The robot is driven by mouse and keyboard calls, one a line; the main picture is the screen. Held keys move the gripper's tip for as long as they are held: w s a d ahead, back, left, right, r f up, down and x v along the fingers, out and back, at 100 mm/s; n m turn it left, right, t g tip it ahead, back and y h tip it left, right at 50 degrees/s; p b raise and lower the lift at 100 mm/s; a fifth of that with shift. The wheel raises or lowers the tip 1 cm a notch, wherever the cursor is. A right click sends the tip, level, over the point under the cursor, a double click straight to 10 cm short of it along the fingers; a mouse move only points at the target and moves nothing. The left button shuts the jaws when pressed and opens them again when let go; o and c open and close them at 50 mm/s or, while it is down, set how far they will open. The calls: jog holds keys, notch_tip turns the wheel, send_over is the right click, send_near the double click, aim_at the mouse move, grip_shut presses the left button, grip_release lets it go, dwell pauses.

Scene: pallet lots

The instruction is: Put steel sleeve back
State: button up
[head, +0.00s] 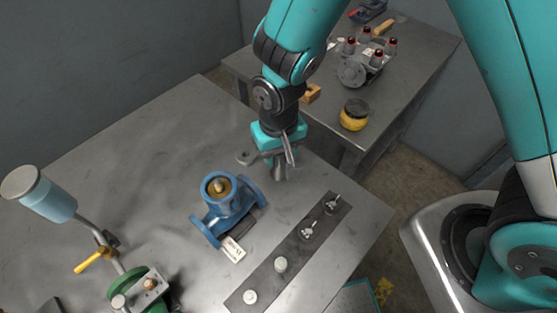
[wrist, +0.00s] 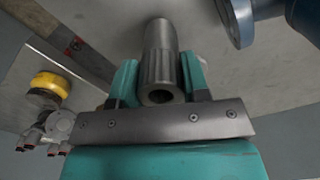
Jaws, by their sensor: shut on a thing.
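My gripper (head: 280,157) is shut on the steel sleeve (wrist: 160,68), a grey hollow cylinder. In the wrist view the sleeve sits between the two teal fingers (wrist: 158,85), with its open end facing the camera. In the head view the sleeve (head: 279,173) hangs below the fingers, near the far right part of the grey table; whether it touches the tabletop I cannot tell. A blue valve body (head: 228,215) with a brass-coloured centre stands to the lower left of it. A dark strip (head: 262,283) lies to the lower right, with several small parts along it.
A white tag (head: 232,250) lies beside the valve body. A cup on a bent stand (head: 45,193) and a green part (head: 150,288) are at the left. The table's upper left is clear.

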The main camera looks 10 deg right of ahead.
jog(key=shift+f, duration=2)
jog(key=shift+f, duration=0.15)
jog(key=o, duration=1)
notch_tip(320, 180, up, 12)
jog(key=b, duration=0.2)
jog(key=s+d+r+n+y, duration=0.1)
jog(key=s+d+r, duration=0.1)
jog(key=s+r, duration=0.2)
jog(key=s+d+r+n+y, duration=0.1)
jog(key=s+d+r+n, duration=0.1)
jog(key=s+r, duration=0.2)
jog(key=s+d+r+n+y, duration=0.1)
jog(key=s+d+r+y, duration=0.1)
jog(key=s+r, duration=0.3)
jog(key=shift+r+n, duration=0.4)
jog(key=shift+r, duration=0.5)
